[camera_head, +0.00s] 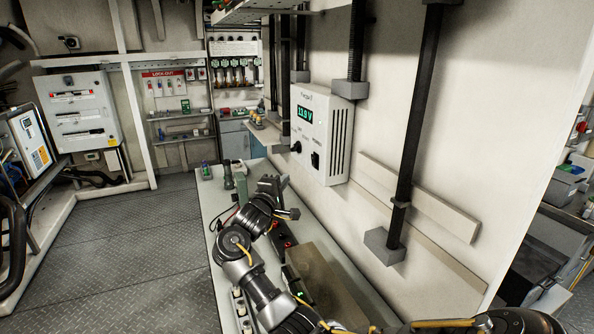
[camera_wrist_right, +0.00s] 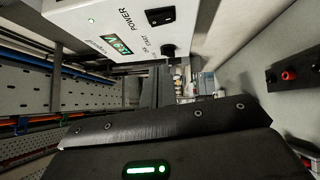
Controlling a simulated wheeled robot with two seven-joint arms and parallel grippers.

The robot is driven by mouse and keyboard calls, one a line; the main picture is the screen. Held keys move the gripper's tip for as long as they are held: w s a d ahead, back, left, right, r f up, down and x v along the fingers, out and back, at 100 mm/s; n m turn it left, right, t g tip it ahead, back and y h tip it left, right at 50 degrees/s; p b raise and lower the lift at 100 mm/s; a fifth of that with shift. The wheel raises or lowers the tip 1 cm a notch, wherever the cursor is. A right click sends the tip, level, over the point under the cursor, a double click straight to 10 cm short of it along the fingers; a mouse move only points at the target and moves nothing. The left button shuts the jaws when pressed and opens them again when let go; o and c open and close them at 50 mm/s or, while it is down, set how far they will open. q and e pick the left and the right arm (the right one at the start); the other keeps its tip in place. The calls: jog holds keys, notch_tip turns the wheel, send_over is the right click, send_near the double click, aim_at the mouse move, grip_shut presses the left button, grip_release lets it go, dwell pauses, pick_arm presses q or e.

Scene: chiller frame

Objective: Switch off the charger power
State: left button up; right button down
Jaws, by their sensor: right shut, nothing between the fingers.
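The charger (camera_head: 321,137) is a white box on the wall, with a lit green display (camera_head: 305,113) showing a voltage. A black power switch (camera_head: 314,159) is low on its front face, and a black knob (camera_head: 296,146) sits to the switch's left. My right gripper (camera_head: 274,184) is shut and empty, below and left of the charger, apart from it. In the right wrist view the charger appears turned over, with the POWER switch (camera_wrist_right: 160,16) at the top and the knob (camera_wrist_right: 168,50) just beyond the fingers (camera_wrist_right: 157,88). The switch's position is too small to tell.
A narrow bench (camera_head: 214,205) with small parts runs under the charger. Black vertical posts (camera_head: 408,130) stand along the wall right of it. A lock-out board (camera_head: 176,84) and electrical cabinet (camera_head: 78,112) are at the back left. The floor (camera_head: 120,240) left of the bench is clear.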

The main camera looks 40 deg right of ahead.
jog(key=p, duration=0.3)
send_near(312, 157)
jog(key=w+d, duration=0.2)
jog(key=w, duration=0.3)
jog(key=s+d+p, duration=0.2)
jog(key=d, duration=0.1)
jog(key=shift+d+r, duration=0.1)
jog(key=shift+w, duration=0.15)
